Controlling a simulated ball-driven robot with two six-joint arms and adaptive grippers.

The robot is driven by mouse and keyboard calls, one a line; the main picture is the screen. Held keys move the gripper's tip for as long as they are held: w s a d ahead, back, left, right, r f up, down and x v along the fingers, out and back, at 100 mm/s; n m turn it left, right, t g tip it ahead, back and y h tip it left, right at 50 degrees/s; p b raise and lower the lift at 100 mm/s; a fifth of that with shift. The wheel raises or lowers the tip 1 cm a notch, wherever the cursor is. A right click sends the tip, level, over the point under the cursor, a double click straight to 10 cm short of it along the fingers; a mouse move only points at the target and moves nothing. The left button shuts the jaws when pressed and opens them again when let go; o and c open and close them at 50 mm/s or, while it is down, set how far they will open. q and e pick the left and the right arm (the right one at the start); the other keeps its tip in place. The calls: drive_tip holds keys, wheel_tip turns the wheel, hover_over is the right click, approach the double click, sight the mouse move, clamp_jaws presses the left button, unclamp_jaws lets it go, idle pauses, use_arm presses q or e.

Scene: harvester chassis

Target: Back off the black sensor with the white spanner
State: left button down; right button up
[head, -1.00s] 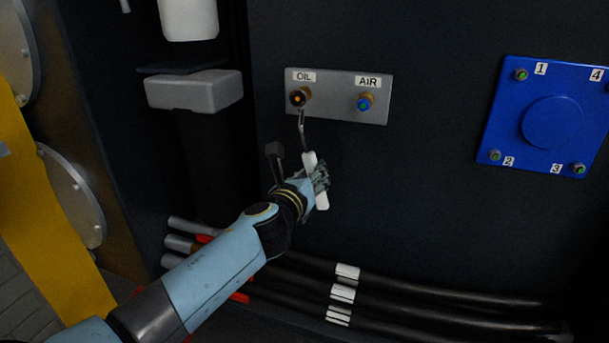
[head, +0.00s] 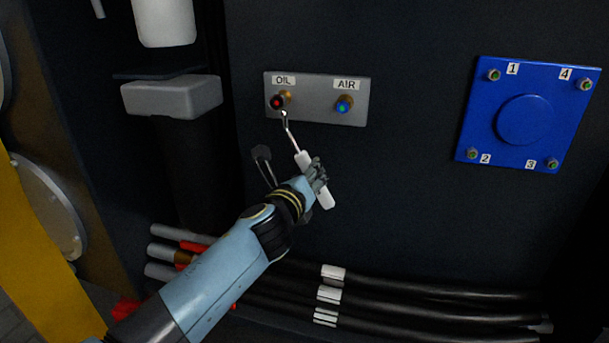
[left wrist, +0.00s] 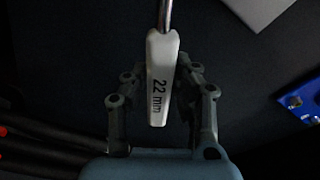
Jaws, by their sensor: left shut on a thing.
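The black sensor (head: 277,102) sits under the OIL label on a grey plate (head: 315,112) and shows a red light at its centre. The white spanner (head: 327,192) slants from lower right up to its metal head, which is at the lower right of the sensor. I cannot tell whether the head is around the sensor or only beside it. My left gripper (head: 318,178) is shut on the white handle. In the left wrist view the handle (left wrist: 160,85) reads "22 mm" and lies between the fingers; the spanner's head is out of that view. My right gripper is not in view.
A blue-lit sensor (head: 344,104) sits under the AIR label, right of the black one. A blue cover (head: 490,140) with numbered corner bolts is further right. Black hoses (head: 430,298) run below. A grey block (head: 172,96) juts out at left.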

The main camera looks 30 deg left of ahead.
use_arm(q)
drive_tip(key=shift+r, duration=0.1)
drive_tip(key=shift+w+d+r+n+p, duration=0.2)
drive_tip(key=shift+d+r+n, duration=0.3)
drive_tip(key=shift+d+n, duration=0.15)
drive_tip(key=shift+w+d+r+n+p, duration=0.2)
drive_tip(key=shift+d+r+n, duration=0.35)
drive_tip(key=shift+d, duration=0.2)
